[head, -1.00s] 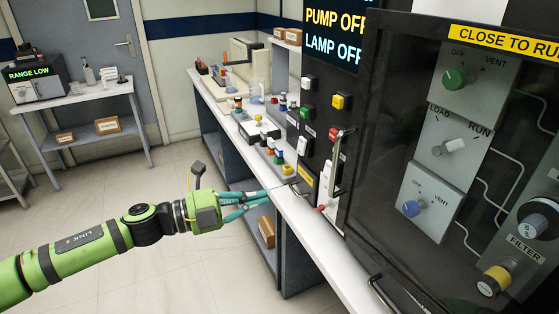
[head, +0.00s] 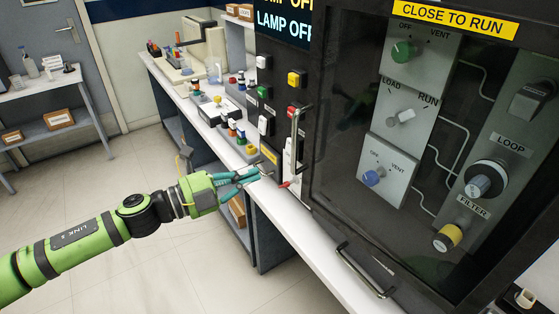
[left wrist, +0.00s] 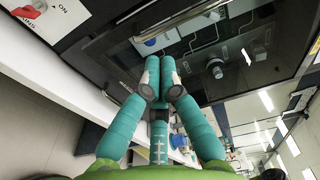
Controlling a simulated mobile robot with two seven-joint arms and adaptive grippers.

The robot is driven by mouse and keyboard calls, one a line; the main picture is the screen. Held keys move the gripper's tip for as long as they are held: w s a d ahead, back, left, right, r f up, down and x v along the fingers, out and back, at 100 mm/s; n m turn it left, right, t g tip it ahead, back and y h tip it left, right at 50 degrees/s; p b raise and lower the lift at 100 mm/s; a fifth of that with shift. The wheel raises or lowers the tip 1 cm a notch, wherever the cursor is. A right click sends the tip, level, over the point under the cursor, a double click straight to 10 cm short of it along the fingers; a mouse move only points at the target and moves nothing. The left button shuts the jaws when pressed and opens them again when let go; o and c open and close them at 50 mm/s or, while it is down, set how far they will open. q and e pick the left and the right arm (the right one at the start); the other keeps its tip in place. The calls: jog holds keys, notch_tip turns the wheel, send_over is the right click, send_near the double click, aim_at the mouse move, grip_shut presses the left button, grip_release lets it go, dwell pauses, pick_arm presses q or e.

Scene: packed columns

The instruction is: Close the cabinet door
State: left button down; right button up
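The cabinet (head: 320,110) fills the right of the head view. Its clear, dark-framed door (head: 345,150) carries a yellow CLOSE TO RUN label (head: 454,18). Knobs show behind the clear panel. A dark bar handle (head: 365,272) is near the door's lower left. I cannot tell how far the door stands open. My right gripper is out of view.
A white bench (head: 290,222) with small coloured items runs along the cabinet's left. A side table (head: 40,82) stands far left. The floor at lower left is clear.

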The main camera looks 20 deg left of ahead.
pick_arm(q)
jog(key=p+x, duration=0.4)
jog(key=x, duration=0.3)
jog(key=shift+w+d, duration=0.25)
jog(key=shift+d, duration=0.05)
